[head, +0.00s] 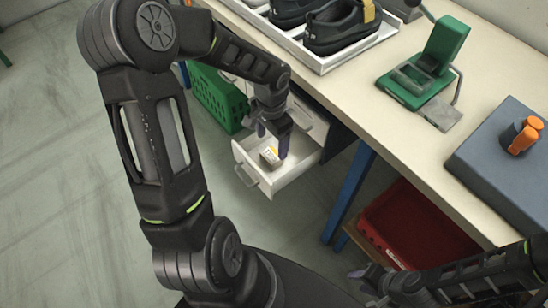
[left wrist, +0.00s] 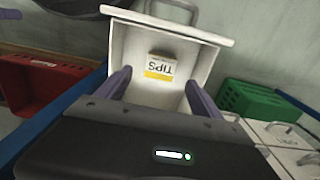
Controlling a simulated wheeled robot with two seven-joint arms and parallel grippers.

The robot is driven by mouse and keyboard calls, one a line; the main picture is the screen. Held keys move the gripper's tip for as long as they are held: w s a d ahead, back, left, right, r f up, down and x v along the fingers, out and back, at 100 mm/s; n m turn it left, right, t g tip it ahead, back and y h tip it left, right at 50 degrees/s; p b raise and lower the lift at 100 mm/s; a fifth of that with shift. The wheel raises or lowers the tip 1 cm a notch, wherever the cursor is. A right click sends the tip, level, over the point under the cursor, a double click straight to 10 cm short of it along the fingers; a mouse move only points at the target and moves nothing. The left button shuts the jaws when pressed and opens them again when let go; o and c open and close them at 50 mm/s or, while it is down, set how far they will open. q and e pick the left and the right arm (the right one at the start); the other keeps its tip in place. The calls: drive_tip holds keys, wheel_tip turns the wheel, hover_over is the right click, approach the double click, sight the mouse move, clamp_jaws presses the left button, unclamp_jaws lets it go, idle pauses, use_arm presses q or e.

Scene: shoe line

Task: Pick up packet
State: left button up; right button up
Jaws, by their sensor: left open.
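The packet (head: 269,158) is a small box with a white and yellow label, lying inside an open white drawer (head: 281,184) under the bench. In the left wrist view the packet (left wrist: 160,68) shows the word TIPS upside down, near the middle of the drawer floor (left wrist: 142,43). My left gripper (head: 271,138) is over the drawer, just above the packet.
A green crate (head: 218,98) stands beside the drawers, and a red crate (head: 425,232) is under the bench. The bench top (head: 365,95) holds a white tray (head: 322,62) of dark shoes, a green device (head: 432,62) and a grey-blue block (head: 500,150). A blue leg (head: 350,192) stands right of the drawer.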

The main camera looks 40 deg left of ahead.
sight(272, 155)
use_arm(q)
drive_tip(key=shift+r, duration=0.1)
drive_tip(key=shift+f, duration=1.35)
drive_tip(key=shift+f, duration=0.1)
wheel_tip(272, 155, down, 5)
drive_tip(key=shift+f+b, duration=0.1)
drive_tip(key=shift+b, duration=0.45)
drive_tip(key=shift+c, duration=0.4)
drive_tip(key=c, duration=1.5)
drive_tip(key=shift+o, duration=0.2)
drive_tip(key=shift+r, duration=0.2)
